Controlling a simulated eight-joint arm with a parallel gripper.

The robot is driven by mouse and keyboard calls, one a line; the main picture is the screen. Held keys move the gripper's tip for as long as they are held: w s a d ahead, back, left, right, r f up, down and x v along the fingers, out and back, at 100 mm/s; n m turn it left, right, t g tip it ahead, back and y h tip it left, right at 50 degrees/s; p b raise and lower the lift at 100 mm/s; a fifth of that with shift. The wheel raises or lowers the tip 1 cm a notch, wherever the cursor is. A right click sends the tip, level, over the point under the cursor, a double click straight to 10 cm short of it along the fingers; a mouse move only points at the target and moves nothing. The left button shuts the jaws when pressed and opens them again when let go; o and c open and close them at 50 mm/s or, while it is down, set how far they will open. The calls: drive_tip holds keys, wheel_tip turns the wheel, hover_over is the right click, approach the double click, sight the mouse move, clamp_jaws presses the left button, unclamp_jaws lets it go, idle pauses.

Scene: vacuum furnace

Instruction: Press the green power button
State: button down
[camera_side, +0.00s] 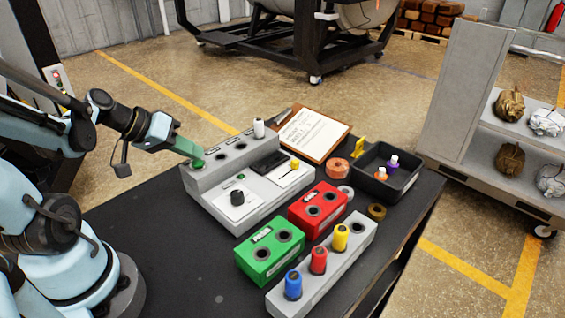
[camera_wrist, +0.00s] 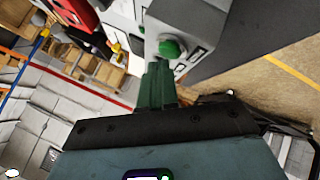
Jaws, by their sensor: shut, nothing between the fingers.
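The green power button (camera_side: 197,163) sits at the left end of the raised back ledge of a grey control box (camera_side: 212,178). In the wrist view it is a round green cap (camera_wrist: 170,49) on the box's grey face, with small labels beside it. My gripper (camera_side: 194,152) has green fingers, shut together and empty. In the side view the fingertips are right by the button, just above it. In the wrist view the gripper (camera_wrist: 158,66) has its tips just below and left of the button. I cannot tell whether they touch it.
The box also carries a white knob (camera_side: 258,129) and a black dial (camera_side: 237,198). A green block (camera_side: 268,258), a red block (camera_side: 318,207) and a grey rack (camera_side: 326,268) of coloured pegs stand in front. A clipboard (camera_side: 311,134) and black tray (camera_side: 402,163) lie right.

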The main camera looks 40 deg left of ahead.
sight(193, 163)
drive_tip(key=shift+f, duration=0.15)
idle(0.3)
drive_tip(key=shift+f, duration=0.3)
drive_tip(key=shift+r, duration=0.45)
drive_tip(key=shift+r, duration=3)
